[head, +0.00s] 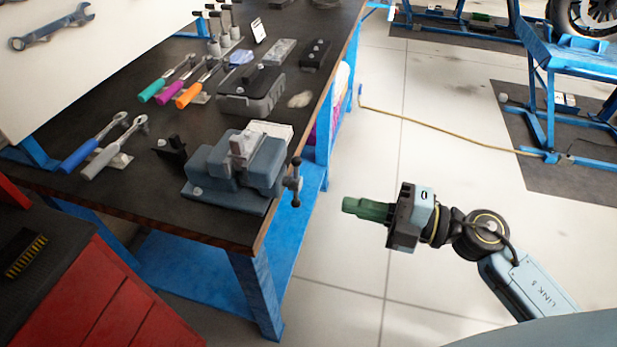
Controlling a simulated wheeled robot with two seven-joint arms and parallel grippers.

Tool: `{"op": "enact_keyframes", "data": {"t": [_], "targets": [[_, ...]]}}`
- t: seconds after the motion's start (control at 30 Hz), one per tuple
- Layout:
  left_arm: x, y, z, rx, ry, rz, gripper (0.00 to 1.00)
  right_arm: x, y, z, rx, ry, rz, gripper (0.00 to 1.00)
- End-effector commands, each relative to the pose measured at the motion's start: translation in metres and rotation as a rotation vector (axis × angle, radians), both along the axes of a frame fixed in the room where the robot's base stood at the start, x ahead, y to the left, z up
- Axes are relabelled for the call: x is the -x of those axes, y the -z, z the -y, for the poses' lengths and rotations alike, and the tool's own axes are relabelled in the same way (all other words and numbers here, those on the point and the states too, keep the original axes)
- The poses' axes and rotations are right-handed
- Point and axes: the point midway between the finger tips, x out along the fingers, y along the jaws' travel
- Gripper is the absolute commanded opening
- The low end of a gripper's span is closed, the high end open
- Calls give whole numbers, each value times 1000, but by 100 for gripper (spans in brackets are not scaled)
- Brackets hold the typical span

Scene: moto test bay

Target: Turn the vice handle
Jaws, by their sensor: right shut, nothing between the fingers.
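A blue-grey bench vice (235,172) sits on the dark workbench near its right front corner. A light metal block stands up at its jaws. The vice handle (295,183) is a dark bar that hangs roughly upright past the bench's right edge. My right gripper (348,205) has green fingers that point left toward the handle. It is shut and empty, apart from the handle, to its right and slightly lower, over the open floor. My left gripper is not in view.
The workbench (130,200) carries several ratchets (166,78), a black-topped box (250,90) and small blocks. A red cabinet (110,300) stands at lower left. A yellow cable (440,128) lies on the floor. A blue stand (570,60) is at upper right.

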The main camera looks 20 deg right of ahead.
Motion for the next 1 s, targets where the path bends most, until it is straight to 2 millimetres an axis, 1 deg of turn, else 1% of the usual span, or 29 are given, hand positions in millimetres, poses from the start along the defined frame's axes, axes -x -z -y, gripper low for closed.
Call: {"op": "enact_keyframes", "data": {"t": [0.1,0.4,0.47,0.53,0.7,0.83,1.0], "targets": [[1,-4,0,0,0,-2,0,-12,-3,-15,-4,1,4,0],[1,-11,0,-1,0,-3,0,-52,-2,-67,-8,4,2,0],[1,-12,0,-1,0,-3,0,-58,-2,-76,-7,3,2,0],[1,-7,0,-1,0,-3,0,-70,3,-67,-3,6,2,0],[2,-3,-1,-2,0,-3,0,-87,5,-60,-4,4,-1,0],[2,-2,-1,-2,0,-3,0,-92,6,-57,-5,5,0,0],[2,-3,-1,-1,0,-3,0,-92,5,-57,-4,3,-1,0]]}}
